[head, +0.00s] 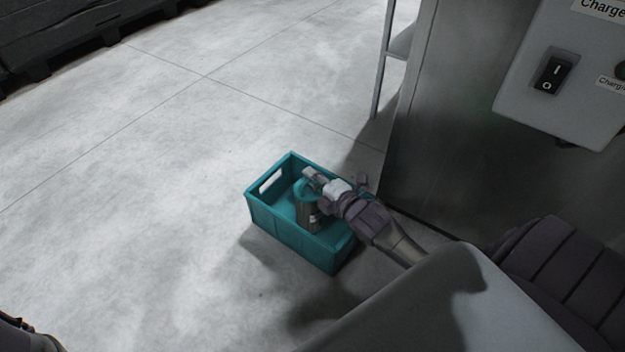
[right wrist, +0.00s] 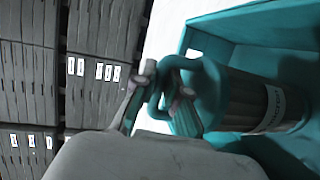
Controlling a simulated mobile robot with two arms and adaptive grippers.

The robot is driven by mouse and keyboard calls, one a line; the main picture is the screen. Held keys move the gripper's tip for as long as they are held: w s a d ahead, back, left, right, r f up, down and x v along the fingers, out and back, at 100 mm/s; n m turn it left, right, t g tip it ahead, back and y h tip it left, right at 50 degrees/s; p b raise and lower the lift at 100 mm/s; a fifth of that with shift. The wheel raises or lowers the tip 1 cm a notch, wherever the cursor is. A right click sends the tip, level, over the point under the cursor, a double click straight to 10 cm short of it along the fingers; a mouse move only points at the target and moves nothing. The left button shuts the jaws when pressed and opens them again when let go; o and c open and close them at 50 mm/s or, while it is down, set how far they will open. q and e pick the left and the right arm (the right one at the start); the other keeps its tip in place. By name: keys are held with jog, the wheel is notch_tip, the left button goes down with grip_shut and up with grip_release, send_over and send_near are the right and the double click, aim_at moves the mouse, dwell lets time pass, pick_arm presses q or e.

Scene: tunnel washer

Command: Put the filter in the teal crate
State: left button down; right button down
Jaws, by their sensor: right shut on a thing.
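The teal crate (head: 292,237) stands on the floor beside the steel cabinet. Its open top and one end handle slot show in the head view, and its wall (right wrist: 265,22) shows in the right wrist view. The filter (head: 307,217) is a dark grey ribbed cylinder with a teal cap and loop handle and a pale label. It hangs or stands within the crate's walls; whether it touches the crate's floor I cannot tell. My right gripper (head: 314,183) is shut on the filter's teal handle. The filter also shows in the right wrist view (right wrist: 243,103). My left gripper is not visible.
The steel cabinet (head: 440,120) with a white switch panel (head: 570,70) stands close to the right of the crate. A dark pallet-like structure (head: 70,35) lies at the far left. The pale floor left of the crate is clear.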

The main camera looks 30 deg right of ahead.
jog(key=c, duration=1.2)
grip_release()
jog(key=shift+f, duration=0.1)
